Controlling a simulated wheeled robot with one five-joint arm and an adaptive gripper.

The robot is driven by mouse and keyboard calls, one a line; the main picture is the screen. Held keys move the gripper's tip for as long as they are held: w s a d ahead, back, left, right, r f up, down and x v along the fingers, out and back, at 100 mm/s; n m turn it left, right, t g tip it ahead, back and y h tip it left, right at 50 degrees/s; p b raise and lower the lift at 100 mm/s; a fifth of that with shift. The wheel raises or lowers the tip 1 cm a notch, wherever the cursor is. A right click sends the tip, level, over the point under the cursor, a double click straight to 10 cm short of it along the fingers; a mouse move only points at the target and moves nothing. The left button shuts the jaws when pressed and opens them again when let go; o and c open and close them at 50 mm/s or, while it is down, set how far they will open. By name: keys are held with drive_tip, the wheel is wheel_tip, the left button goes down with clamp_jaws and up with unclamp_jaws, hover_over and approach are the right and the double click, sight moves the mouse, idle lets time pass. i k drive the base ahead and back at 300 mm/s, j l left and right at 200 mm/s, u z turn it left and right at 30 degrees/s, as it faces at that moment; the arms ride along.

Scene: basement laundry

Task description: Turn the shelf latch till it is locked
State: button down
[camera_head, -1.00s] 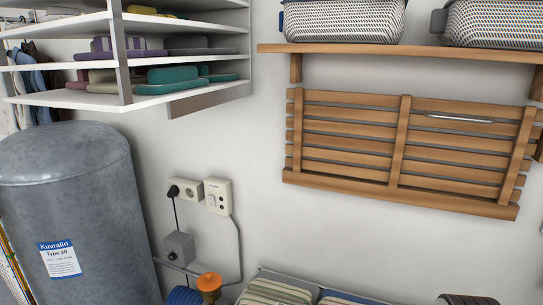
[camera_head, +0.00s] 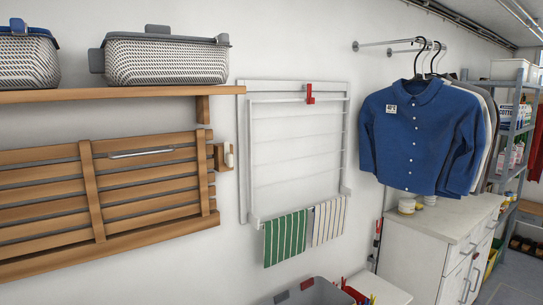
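A slatted wooden folding shelf (camera_head: 95,191) hangs flat against the wall at the left, with a metal bar handle (camera_head: 140,153) near its top. At its right end a small wooden block (camera_head: 220,157) with a pale upright piece (camera_head: 230,158) is fixed beside the frame; it looks like the shelf latch. It is too small to tell whether it is turned across the shelf's edge. A red catch (camera_head: 310,93) sits at the top of a white wall drying rack (camera_head: 244,165). My gripper is not in view.
A wooden wall shelf (camera_head: 120,96) with baskets (camera_head: 166,61) juts out above the slatted shelf. Striped towels (camera_head: 286,238) hang from the rack. A grey basket (camera_head: 315,292) stands below. Shirts (camera_head: 415,130) hang at the right above a white cabinet (camera_head: 430,235).

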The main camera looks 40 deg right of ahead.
sight(229, 158)
drive_tip(key=z, duration=0.8)
